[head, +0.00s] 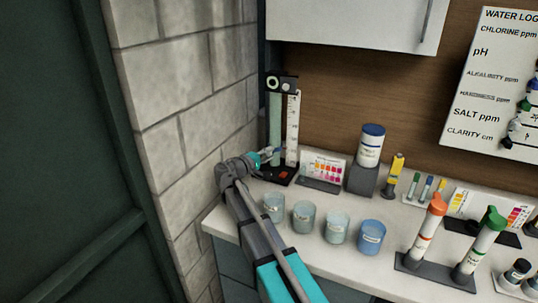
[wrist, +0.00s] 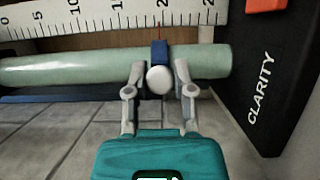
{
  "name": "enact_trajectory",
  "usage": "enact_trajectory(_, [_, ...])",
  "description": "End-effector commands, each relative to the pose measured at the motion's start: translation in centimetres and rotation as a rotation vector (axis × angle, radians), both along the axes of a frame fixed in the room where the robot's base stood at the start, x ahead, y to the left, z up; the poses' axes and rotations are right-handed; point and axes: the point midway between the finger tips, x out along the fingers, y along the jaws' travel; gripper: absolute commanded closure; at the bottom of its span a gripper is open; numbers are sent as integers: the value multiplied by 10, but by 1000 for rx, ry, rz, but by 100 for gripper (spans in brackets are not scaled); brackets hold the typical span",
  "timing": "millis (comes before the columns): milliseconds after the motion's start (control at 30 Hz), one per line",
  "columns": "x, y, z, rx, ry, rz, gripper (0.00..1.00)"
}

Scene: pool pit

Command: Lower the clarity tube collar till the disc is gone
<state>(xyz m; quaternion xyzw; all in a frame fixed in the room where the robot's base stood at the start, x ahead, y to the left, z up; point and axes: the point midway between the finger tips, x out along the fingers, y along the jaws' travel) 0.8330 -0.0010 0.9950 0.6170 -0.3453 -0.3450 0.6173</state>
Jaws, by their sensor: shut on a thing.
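The clarity tube (head: 275,118), pale green, stands upright on a dark base in the wall corner, beside a white scale (head: 292,125). In the wrist view the tube (wrist: 60,69) lies sideways across the picture, with the scale (wrist: 110,18) above it. A blue collar (wrist: 160,52) is around the tube, with a round white knob (wrist: 160,79) facing me. A thin red pointer above the collar is near the 20 mark. My gripper (wrist: 159,73) has its fingers on both sides of the knob, shut on it. The head view shows my gripper (head: 267,156) low on the tube. I cannot make out the disc.
The dark base (wrist: 258,80) reads CLARITY. A color chart (head: 322,168), several cups (head: 303,215), and a blue-lidded jar (head: 369,147) stand to the right on the counter. A block wall (head: 180,80) is close on the left; a cabinet (head: 355,22) hangs above.

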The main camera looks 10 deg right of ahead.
Motion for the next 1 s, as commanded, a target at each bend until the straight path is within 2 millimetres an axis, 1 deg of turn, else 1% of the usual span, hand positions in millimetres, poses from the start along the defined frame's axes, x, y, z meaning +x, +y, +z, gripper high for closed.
enact_trajectory(67, [0, -1, -6, 0, 0, -1, 100])
enact_trajectory(367, [0, -1, -5, 0, 0, -2, 100])
enact_trajectory(400, [0, -1, -5, 0, 0, -2, 60])
enact_trajectory(533, [0, -1, -5, 0, 0, -2, 36])
enact_trajectory(567, [0, -1, -5, 0, 0, -2, 33])
enact_trajectory(1000, [-1, 0, -5, 0, 0, -2, 33])
